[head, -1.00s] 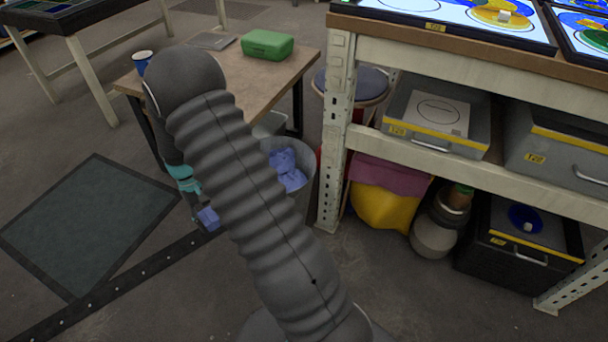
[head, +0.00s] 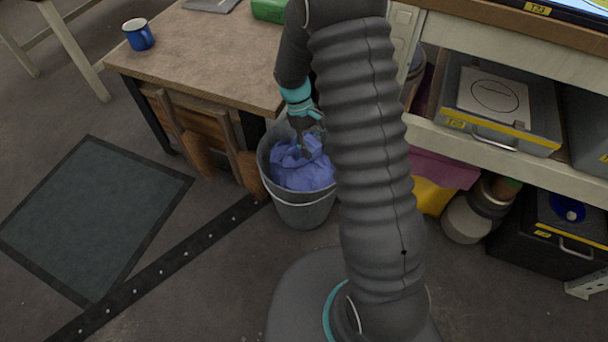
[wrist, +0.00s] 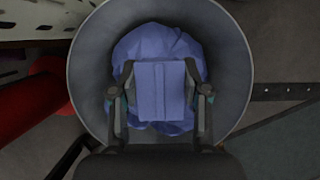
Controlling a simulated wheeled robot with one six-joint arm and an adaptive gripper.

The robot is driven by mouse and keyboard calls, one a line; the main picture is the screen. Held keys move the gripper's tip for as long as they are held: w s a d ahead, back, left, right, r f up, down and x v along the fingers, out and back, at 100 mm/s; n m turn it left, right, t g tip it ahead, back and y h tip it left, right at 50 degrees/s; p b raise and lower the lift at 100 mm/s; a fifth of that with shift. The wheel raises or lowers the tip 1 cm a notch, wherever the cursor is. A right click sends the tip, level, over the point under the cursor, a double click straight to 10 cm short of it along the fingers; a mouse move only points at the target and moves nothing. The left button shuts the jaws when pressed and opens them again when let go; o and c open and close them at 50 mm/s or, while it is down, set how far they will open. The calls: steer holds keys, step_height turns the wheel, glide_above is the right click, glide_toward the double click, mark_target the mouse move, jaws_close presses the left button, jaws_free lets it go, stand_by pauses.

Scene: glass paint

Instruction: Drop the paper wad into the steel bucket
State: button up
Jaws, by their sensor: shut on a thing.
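The steel bucket (head: 303,212) stands on the floor beside the wooden table, with crumpled blue material (head: 300,172) inside it. My gripper (head: 304,145) is over the bucket's mouth, pointing down. In the wrist view, my gripper (wrist: 160,82) is shut on the paper wad (wrist: 161,98), a blue, blocky piece between its two fingers. The wad lies within the outline of the bucket's rim (wrist: 235,60), with the crumpled blue material (wrist: 150,42) behind it. In the head view, the wad blends with the blue contents, so its exact height is unclear.
The wooden table (head: 200,50) with a blue mug (head: 138,34) stands behind and left of the bucket. A shelf rack (head: 500,155) with grey bins is at the right. A dark floor mat (head: 90,215) lies in open floor at the left.

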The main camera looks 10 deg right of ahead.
steer(key=shift+s+d+r+n, duration=0.1)
steer(key=shift+r+n, duration=0.3)
steer(key=shift+n, duration=0.4)
steer(key=shift+d+r+n+h, duration=0.1)
steer(key=shift+n+h, duration=0.2)
steer(key=shift+s+d, duration=0.1)
step_height(320, 180, down, 6)
steer(key=b, duration=0.4)
steer(key=shift+r, duration=0.1)
steer(key=o, duration=1.2)
steer(key=shift+o, duration=0.2)
